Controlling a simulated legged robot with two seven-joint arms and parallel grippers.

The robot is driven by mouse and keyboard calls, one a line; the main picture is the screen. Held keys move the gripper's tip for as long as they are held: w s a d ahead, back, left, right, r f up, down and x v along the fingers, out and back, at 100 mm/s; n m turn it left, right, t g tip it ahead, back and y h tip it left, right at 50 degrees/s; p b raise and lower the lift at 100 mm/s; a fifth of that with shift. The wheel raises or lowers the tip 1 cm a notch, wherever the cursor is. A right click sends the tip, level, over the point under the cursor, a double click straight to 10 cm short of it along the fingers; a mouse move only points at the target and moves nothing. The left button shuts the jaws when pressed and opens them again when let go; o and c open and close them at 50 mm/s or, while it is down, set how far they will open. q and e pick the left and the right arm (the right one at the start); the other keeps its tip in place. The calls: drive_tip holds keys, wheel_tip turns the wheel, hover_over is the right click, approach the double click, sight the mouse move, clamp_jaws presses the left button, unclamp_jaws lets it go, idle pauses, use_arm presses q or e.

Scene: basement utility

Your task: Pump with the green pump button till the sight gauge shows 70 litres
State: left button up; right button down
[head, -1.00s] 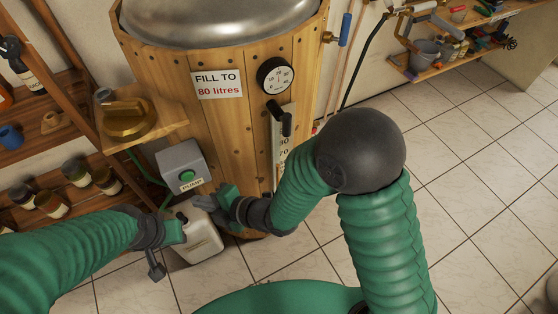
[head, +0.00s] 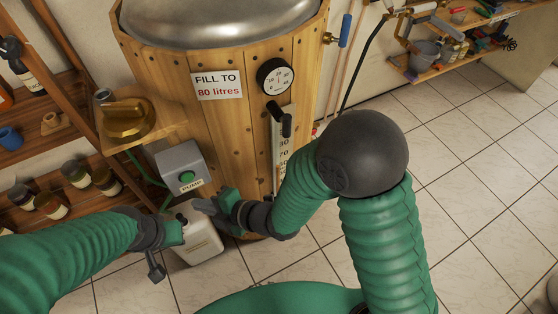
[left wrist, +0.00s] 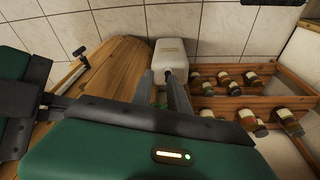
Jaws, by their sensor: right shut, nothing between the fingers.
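The green pump button (head: 187,178) sits on a grey box labelled PUMP (head: 176,160) at the front of the wooden tank (head: 235,125). The sight gauge (head: 284,145) is a pale upright strip on the tank; marks near 80 and 70 show, its lower part is behind my right arm, and I cannot read the level. My right gripper (head: 212,206) is shut and empty, below and right of the button, apart from it. My left gripper (head: 163,250) is open and empty, lower left of the pump box; its spread fingers show in the left wrist view (left wrist: 166,92).
A sign on the tank reads "FILL TO 80 litres" (head: 218,85). A round dial (head: 275,76) is above the gauge. A white canister (head: 200,242) stands on the floor below the pump box. Shelves with jars (head: 75,173) are at left. Tiled floor at right is clear.

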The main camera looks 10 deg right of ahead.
use_arm(q)
clamp_jaws()
idle(1.4)
